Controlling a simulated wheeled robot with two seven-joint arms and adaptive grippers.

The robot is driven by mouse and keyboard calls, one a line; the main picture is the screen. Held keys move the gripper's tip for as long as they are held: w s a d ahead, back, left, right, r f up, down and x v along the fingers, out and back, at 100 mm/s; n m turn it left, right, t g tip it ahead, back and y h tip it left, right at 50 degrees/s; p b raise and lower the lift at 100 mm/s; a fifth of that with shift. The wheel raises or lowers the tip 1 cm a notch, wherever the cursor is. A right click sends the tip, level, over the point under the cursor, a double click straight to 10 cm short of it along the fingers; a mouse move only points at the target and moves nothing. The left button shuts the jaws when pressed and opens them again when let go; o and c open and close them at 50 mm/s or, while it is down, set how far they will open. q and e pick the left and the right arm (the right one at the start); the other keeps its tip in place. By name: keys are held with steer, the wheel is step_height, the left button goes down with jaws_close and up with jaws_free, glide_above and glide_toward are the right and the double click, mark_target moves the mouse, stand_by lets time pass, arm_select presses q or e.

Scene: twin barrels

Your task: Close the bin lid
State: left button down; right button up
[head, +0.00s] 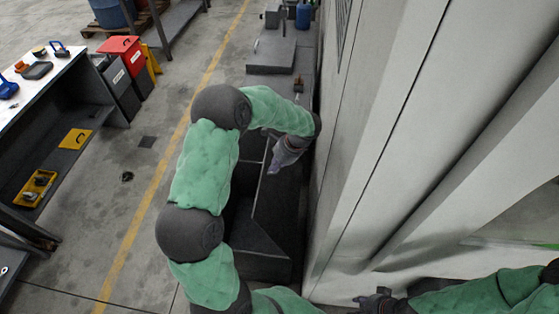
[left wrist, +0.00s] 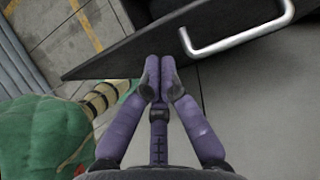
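The dark grey bin (head: 262,262) stands on the floor by the pale wall, partly covered by my left arm. Its lid (head: 280,213) appears raised on the wall side, with the bin's dark inside showing to its left. My left gripper (head: 275,168) is over the lid's far part. In the left wrist view, its purple fingers (left wrist: 158,72) are shut together with nothing between them. Their tips are close to the edge of a dark panel (left wrist: 140,42) with a bright metal handle (left wrist: 240,32); contact is unclear. My right gripper (head: 378,299) is at the bottom, its fingers unclear.
The pale wall (head: 375,130) rises close on the right. A workbench (head: 45,80) with tools stands at the left, beside red and grey bins (head: 124,60). A grey chest (head: 272,52) stands beyond the bin.

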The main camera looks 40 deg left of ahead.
mark_target(265, 178)
arm_select(q)
steer(key=shift+x, duration=2.05)
arm_select(e)
steer(key=shift+f, duration=0.2)
arm_select(q)
steer(key=shift+s+a, duration=0.1)
steer(key=shift+s, duration=0.05)
